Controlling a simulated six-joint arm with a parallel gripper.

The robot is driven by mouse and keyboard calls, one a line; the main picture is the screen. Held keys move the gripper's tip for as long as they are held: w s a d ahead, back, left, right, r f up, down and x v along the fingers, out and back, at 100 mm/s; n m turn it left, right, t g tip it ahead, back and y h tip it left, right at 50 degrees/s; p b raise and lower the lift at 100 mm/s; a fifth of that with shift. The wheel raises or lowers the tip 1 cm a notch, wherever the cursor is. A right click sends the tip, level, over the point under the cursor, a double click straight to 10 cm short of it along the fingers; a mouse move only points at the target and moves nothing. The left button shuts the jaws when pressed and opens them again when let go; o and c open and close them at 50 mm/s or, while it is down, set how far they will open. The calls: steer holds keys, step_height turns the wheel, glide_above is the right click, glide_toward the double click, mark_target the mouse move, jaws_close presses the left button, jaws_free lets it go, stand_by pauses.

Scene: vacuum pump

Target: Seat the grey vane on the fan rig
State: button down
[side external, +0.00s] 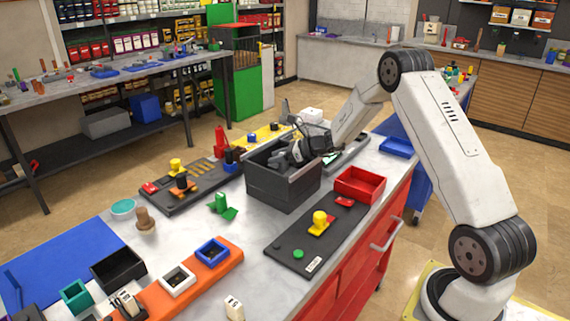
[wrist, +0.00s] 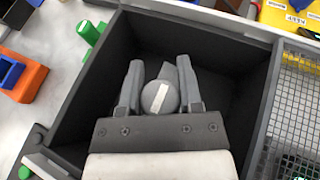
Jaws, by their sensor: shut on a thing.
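My gripper (wrist: 160,76) reaches down into a dark grey open bin (wrist: 92,92), with a finger on each side of a grey piece. The piece, which I take for the grey vane (wrist: 160,97), shows a rounded grey top with a white stripe. A flat grey part stands just behind it. My gripper is shut on this piece. In the side view my gripper (side external: 296,152) is at the mouth of the bin (side external: 283,192), whose front wall hides the fingertips and the vane. I cannot tell which fixture is the fan rig.
A red tray (side external: 360,184) stands right of the bin, near a dark board (side external: 290,246) with a yellow part. A green part (side external: 221,206) sits left of the bin. A wire-mesh tray (wrist: 297,105) lies against the bin's right side.

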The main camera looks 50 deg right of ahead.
mark_target(288, 163)
steer(key=shift+f, duration=0.5)
stand_by(0.3)
steer(key=shift+s+a+f, duration=0.1)
steer(key=shift+s+f, duration=0.1)
steer(key=shift+f, duration=0.2)
steer(key=shift+s+f, duration=0.25)
steer(key=shift+f, duration=0.6)
stand_by(1.0)
steer(key=shift+c, duration=0.9)
jaws_free()
steer(key=shift+w+r, duration=0.1)
steer(key=shift+r, duration=0.6)
steer(key=shift+w+r, duration=0.2)
steer(key=shift+r, duration=3.8)
